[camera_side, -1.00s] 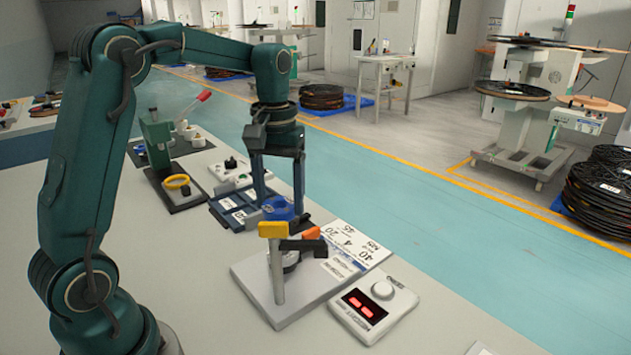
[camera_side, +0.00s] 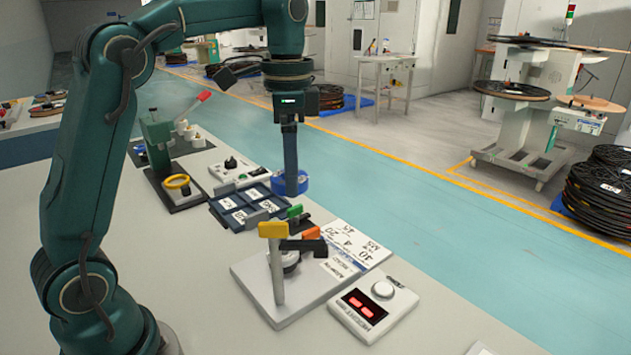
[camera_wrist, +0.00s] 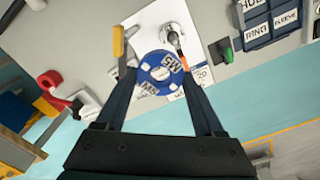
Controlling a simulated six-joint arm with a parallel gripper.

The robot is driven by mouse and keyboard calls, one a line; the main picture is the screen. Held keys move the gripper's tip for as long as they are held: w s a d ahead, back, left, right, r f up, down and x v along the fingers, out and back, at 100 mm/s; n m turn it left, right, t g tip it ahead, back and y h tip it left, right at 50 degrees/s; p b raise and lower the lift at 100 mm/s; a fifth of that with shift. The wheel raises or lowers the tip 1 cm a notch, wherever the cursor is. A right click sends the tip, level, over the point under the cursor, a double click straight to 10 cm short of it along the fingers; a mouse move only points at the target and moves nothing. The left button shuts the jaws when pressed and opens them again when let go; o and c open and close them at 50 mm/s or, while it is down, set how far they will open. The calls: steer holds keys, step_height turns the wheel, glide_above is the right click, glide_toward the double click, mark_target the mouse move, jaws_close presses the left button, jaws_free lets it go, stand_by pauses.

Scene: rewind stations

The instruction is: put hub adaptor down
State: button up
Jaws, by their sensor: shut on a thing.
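The hub adaptor is a blue ring-shaped piece (camera_side: 277,183) with pale labels; it also shows in the wrist view (camera_wrist: 147,75). My gripper (camera_side: 290,186) points down and is shut on it, with a finger on either side in the wrist view. The adaptor appears held above the bench, over or beside the far right edge of a dark blue tray (camera_side: 229,225) with labelled compartments. In the wrist view, part of the tray (camera_wrist: 270,36) shows at the top right, with the labels HUB, RING and SLEEVE. Its exact height is hard to tell.
A grey fixture plate (camera_side: 265,303) with a yellow-topped post (camera_side: 277,270) stands nearer the camera. A printed sheet (camera_side: 350,250) and a control box with a red display (camera_side: 373,308) lie beside it. A green-handled part (camera_side: 295,211) is close to the tray. A press (camera_side: 160,140) stands behind.

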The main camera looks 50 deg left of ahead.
steer(key=a+f+m, duration=0.4)
steer(key=a+m, duration=0.3)
steer(key=a, duration=0.9)
steer(key=s+a+f+n, duration=0.2)
steer(key=s+a+f, duration=0.3)
steer(key=s+a, duration=0.5)
glide_toward(242, 206)
steer(key=d+f, duration=0.1)
steer(key=s+d+f, duration=0.1)
steer(key=d+f, duration=0.1)
steer(key=d, duration=0.1)
steer(key=shift+s, duration=0.4)
steer(key=shift+f, duration=2.1)
